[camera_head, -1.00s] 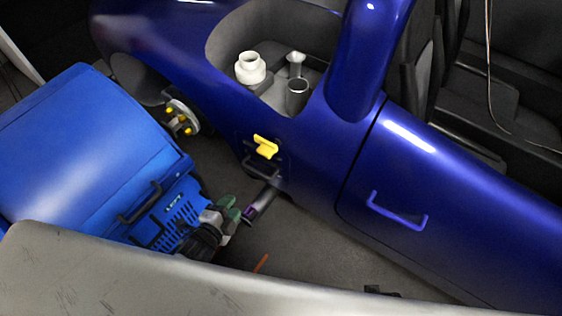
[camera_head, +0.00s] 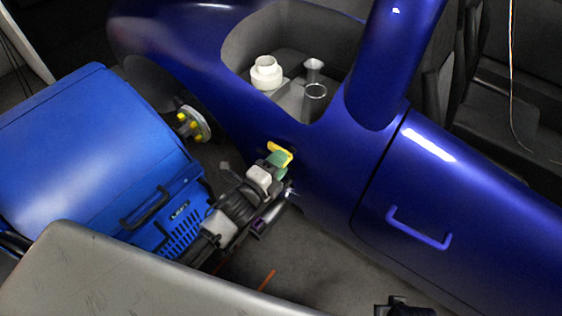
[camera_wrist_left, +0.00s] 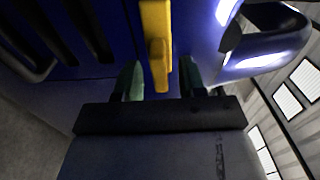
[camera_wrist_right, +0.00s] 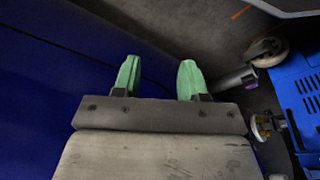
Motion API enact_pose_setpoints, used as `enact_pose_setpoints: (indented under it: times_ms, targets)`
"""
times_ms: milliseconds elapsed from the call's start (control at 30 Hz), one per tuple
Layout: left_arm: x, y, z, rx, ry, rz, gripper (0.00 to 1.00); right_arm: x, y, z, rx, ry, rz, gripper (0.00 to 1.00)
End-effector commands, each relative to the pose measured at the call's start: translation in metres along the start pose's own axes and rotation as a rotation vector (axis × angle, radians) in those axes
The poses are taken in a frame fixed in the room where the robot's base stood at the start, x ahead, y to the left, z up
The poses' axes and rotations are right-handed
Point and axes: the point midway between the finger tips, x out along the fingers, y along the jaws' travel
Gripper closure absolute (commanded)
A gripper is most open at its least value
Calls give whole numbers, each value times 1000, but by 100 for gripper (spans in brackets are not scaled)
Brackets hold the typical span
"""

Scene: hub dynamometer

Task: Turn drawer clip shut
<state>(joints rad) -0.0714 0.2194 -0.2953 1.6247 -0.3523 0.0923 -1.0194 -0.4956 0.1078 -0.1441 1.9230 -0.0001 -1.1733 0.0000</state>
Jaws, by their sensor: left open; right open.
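The yellow clip (camera_head: 282,150) sits on the side of the dark blue body, below the recess, partly hidden by my left gripper (camera_head: 279,162). In the left wrist view the clip (camera_wrist_left: 157,45) is a bar running lengthwise between the two green fingers of my left gripper (camera_wrist_left: 160,80), with a gap on each side. That gripper is open. A dark slotted panel with a handle-like bar (camera_wrist_left: 40,70) lies left of the clip there. My right gripper (camera_wrist_right: 157,80) is open and empty in the right wrist view, over a blue surface and dark floor.
A blue machine with a black handle (camera_head: 146,207) stands at the left. A hub with yellow studs (camera_head: 194,124) is behind. The door handle (camera_head: 420,230) protrudes at the right.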

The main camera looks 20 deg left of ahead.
Motion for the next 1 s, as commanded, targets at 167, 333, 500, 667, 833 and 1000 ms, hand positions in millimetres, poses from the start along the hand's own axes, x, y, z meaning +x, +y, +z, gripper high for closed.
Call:
enact_pose_setpoints:
  times_ms: [167, 333, 500, 667, 833, 1000]
  targets:
    - [9, 0, 0, 0, 0, 0, 60, -4, 0, -2, 0, 4, 0, 57]
    - [9, 0, 0, -1, 0, 1, 60, -4, 0, -2, 1, 4, 0, 57]
    - [9, 0, 0, -1, 0, 1, 76, -4, 0, -2, 0, 5, 0, 57]
    - [8, 0, 0, -1, 0, 1, 96, -4, 0, -2, 0, 5, 0, 57]
    - [8, 0, 0, -13, 0, 1, 96, -5, 0, -3, 0, 8, 0, 57]
    - [8, -1, 0, -69, 0, 1, 96, 11, 0, 6, -1, -12, 0, 57]
